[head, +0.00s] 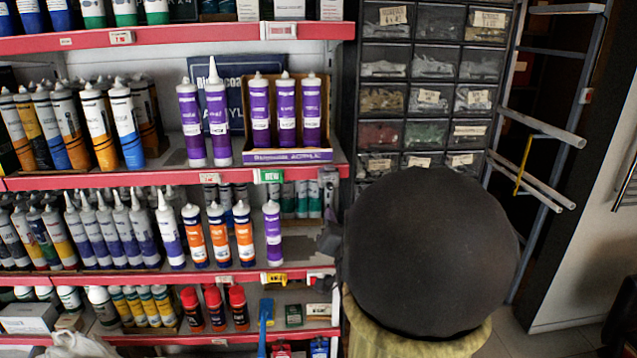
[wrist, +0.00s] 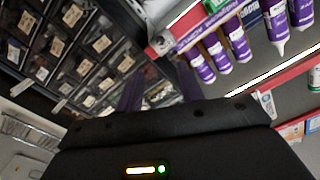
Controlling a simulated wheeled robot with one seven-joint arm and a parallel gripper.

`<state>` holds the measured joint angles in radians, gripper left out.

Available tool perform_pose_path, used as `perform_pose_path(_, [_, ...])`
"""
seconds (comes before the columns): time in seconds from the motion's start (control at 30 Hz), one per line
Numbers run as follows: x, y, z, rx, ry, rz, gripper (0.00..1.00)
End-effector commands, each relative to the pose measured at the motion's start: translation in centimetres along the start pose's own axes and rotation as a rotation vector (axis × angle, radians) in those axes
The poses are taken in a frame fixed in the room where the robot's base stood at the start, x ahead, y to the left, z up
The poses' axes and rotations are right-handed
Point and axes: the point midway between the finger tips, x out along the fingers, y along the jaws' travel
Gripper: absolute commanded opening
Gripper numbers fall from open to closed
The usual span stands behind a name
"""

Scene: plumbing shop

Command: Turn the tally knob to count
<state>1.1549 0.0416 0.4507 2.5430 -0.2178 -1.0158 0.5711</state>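I cannot make out the tally knob clearly in either view. A small pale fitting (wrist: 163,40) shows at the end of the red shelf edge in the wrist view, but I cannot tell what it is. My gripper (wrist: 158,92) shows two dark purplish fingers standing apart in the wrist view, with nothing seen between them. They point toward the gap between the drawer cabinet and the shelf end. In the head view the large dark round part of my arm hides most of my gripper and the area behind it.
Red-edged shelves (head: 170,178) hold many sealant cartridges on the left. A display box (head: 290,156) of purple cartridges stands near the shelf end. A small-drawer cabinet (head: 431,66) is right of the shelves, then a metal rack (head: 545,127). Floor (head: 510,338) shows at lower right.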

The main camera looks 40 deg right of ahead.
Motion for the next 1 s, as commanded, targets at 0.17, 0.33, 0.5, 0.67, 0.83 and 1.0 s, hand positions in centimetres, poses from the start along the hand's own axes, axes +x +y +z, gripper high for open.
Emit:
perform_pose_path(0.17, [2.4, -0.2, 0.1, 0.002, -0.002, -0.004, 0.38])
perform_pose_path(0.33, [4.5, -0.1, -0.1, 0.002, -0.001, -0.002, 0.38])
perform_pose_path(0.5, [6.6, 0.1, -0.2, 0.003, 0.002, 0.003, 0.38])
perform_pose_path(0.67, [8.6, 0.2, -0.3, 0.003, 0.002, 0.004, 0.38])
perform_pose_path(0.83, [10.8, 0.1, -0.3, 0.002, 0.001, 0.003, 0.38])
perform_pose_path(1.0, [12.8, 0.1, -0.2, 0.003, 0.001, 0.002, 0.38])
